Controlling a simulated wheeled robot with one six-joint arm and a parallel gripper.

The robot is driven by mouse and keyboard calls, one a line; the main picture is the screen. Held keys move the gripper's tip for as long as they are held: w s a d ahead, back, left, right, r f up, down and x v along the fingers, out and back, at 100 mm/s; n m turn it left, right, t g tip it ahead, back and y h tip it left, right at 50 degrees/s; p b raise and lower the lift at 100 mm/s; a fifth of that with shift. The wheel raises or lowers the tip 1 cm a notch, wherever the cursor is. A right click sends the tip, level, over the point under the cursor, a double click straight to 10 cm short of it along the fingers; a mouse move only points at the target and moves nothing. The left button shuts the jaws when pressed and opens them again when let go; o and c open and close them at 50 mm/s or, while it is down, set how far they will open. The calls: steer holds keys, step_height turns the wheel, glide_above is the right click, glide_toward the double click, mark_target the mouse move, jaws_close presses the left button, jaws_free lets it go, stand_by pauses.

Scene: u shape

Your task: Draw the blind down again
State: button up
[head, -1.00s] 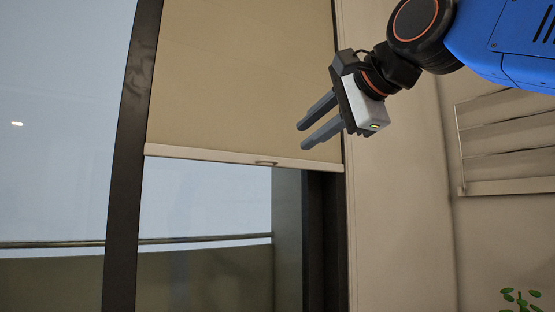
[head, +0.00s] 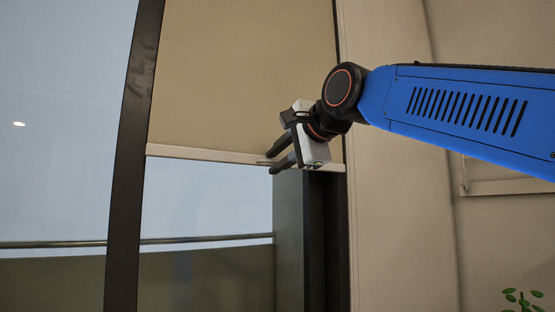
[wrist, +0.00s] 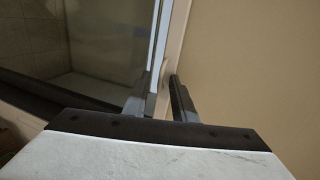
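The beige roller blind (head: 235,75) hangs partway down the window, with a pale bottom bar (head: 205,154) along its lower edge. My gripper (head: 270,162) is at this bar, right of its middle, where the small handle sits. The handle is mostly hidden behind the fingers in the head view. In the wrist view my gripper (wrist: 158,95) has its two fingers apart, one on each side of the bar (wrist: 172,50). The blind's cloth (wrist: 250,60) fills the right of that view. I cannot tell whether the fingers touch the handle.
A dark window frame post (head: 125,160) stands left of the blind. Below the bar are glass and a railing (head: 205,239). A plain wall (head: 395,230) is to the right, with a green plant (head: 523,300) at the lower right.

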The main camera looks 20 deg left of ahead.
jaws_close()
stand_by(1.4)
